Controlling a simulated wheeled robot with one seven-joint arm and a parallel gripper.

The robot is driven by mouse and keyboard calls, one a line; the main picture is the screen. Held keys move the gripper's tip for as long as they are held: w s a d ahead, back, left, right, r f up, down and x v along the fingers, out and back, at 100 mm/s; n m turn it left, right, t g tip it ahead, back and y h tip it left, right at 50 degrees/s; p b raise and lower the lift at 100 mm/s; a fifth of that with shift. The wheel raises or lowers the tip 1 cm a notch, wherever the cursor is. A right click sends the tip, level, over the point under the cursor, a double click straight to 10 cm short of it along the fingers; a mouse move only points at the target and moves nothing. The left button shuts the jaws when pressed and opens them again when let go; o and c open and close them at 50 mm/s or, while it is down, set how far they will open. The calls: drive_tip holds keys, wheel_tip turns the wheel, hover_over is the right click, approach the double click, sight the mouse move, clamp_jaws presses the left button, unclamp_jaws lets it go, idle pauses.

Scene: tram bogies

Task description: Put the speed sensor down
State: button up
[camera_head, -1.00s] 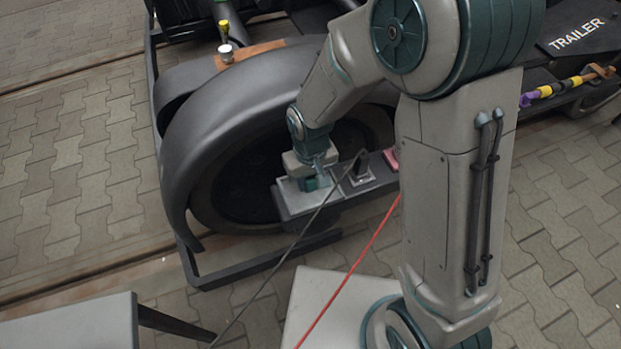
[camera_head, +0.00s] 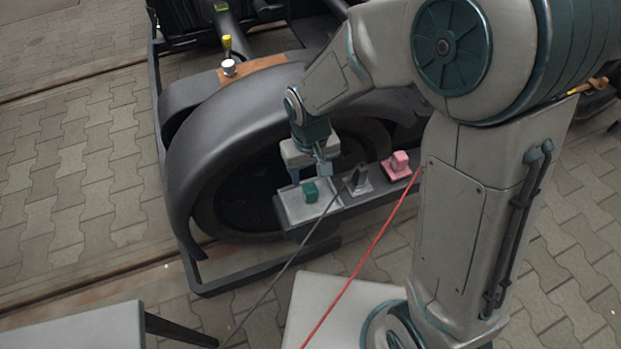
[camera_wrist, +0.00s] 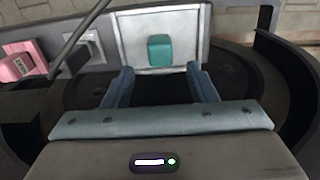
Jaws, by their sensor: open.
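A small teal block (camera_head: 311,191), seemingly the speed sensor, sits on a light grey plate (camera_head: 295,207) at the left end of a dark shelf beside the wheel. It also shows in the wrist view (camera_wrist: 160,48), near the middle of the plate (camera_wrist: 133,58). My gripper (camera_head: 310,172) is open and empty, just above and behind the block in the head view. In the wrist view my gripper (camera_wrist: 160,70) has its two fingers well apart, with the block beyond the gap and clear of both tips.
A grey connector (camera_head: 358,181) with a black cable and a pink connector (camera_head: 398,166) with a red cable stand to the right on the shelf. The cables stretch down across the front. A dark wheel guard (camera_head: 210,130) is close to my gripper. A grey table (camera_head: 75,330) stands at lower left.

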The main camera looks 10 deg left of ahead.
sight(311, 188)
drive_tip(key=shift+r+p, duration=0.4)
drive_tip(key=shift+r, duration=1.55)
drive_tip(key=shift+d, duration=0.1)
drive_tip(key=s+d+r+m, duration=0.2)
drive_tip(key=d+r, duration=0.1)
drive_tip(key=d, duration=0.4)
drive_tip(key=s+d+r+m, duration=0.2)
drive_tip(key=s+d+r, duration=0.1)
drive_tip(key=d, duration=0.5)
drive_tip(key=s+d+r+m+t, duration=0.1)
drive_tip(key=s+d+r+m, duration=0.1)
drive_tip(key=d, duration=0.5)
drive_tip(key=shift+s+d+r, duration=0.2)
drive_tip(key=shift+s+r, duration=0.05)
drive_tip(key=shift+r, duration=0.25)
wheel_tip(311, 188, up, 29)
drive_tip(key=t+p, duration=0.1)
drive_tip(key=p, duration=2.5)
drive_tip(key=shift+t, duration=0.4)
